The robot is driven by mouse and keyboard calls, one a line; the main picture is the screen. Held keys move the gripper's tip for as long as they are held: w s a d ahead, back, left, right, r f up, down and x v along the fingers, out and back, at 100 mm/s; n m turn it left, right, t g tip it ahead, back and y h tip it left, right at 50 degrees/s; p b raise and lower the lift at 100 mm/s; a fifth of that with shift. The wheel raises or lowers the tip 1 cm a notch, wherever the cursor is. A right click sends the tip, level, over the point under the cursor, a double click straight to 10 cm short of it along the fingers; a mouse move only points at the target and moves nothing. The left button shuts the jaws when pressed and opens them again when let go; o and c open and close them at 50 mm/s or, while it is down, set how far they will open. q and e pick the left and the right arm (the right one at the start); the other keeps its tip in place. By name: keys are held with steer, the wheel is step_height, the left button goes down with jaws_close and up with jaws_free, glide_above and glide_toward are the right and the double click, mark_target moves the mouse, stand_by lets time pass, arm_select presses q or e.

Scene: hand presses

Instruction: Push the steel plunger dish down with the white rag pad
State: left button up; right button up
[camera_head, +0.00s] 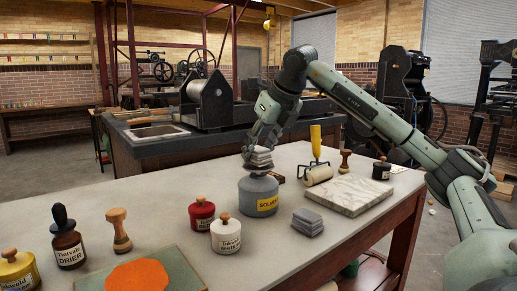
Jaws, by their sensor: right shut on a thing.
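My right gripper (257,142) is shut on the white rag pad (259,157), a small folded stack of pale cloth. It points down and holds the pad right over the top of the grey solvent can (258,196), which has a yellow label. The steel plunger dish (258,171) is at the top of the can, mostly hidden under the pad. I cannot tell whether the pad touches the dish or how far down the dish is. My left gripper is not in view.
A red jar (202,214) and a white jar (226,236) stand close left of the can. Folded grey rags (307,222) lie to its right, near a marble slab (349,195). A yellow-handled roller (316,165) stands behind.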

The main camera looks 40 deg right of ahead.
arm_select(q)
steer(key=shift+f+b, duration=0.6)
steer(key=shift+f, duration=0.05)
arm_select(e)
steer(key=shift+f, duration=0.9)
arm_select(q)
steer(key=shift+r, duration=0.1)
arm_select(e)
steer(key=shift+f, duration=0.1)
stand_by(1.0)
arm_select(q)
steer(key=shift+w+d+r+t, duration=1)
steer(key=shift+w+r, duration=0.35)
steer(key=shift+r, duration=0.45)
arm_select(e)
steer(key=shift+r+p, duration=0.2)
steer(key=shift+p, duration=0.1)
steer(key=shift+r+p, duration=1.05)
steer(key=shift+r, duration=0.05)
steer(key=shift+r+p, duration=1.3)
steer(key=shift+r, duration=0.05)
steer(key=shift+r+p, duration=0.85)
steer(key=shift+r, duration=0.05)
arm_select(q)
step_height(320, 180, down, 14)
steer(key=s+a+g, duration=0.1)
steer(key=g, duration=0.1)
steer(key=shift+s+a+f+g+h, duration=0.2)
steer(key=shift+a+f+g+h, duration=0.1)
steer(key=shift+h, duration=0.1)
